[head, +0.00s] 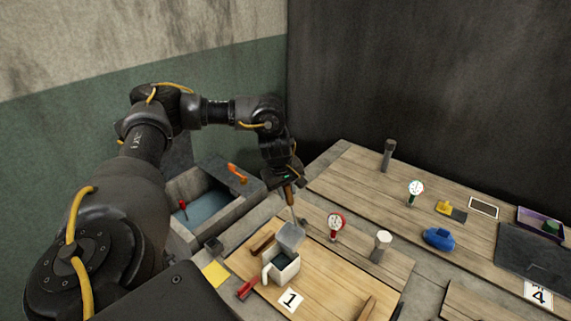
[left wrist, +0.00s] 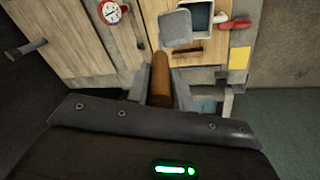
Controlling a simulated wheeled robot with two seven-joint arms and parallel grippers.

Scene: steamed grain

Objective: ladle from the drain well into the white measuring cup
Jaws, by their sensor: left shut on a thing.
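My left gripper (head: 286,185) is shut on the brown wooden handle of the ladle (head: 290,236). The handle also shows between the fingers in the left wrist view (left wrist: 160,78). The ladle's grey square head hangs at the back edge of the white measuring cup (head: 285,272), partly overlapping its mouth. I cannot tell whether they touch or whether the ladle holds liquid. The cup stands upright on the wooden board and shows a dark bluish inside in the left wrist view (left wrist: 201,17). The drain well (head: 237,217), with blue water in it, lies to the left. My right gripper is out of view.
A red-handled tool (head: 247,288), a yellow note (head: 215,274) and a number 1 card (head: 290,300) lie around the cup. A red gauge (head: 335,224) and a pale-topped cylinder (head: 381,245) stand to its right. An orange tool (head: 237,173) lies on the well's rim.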

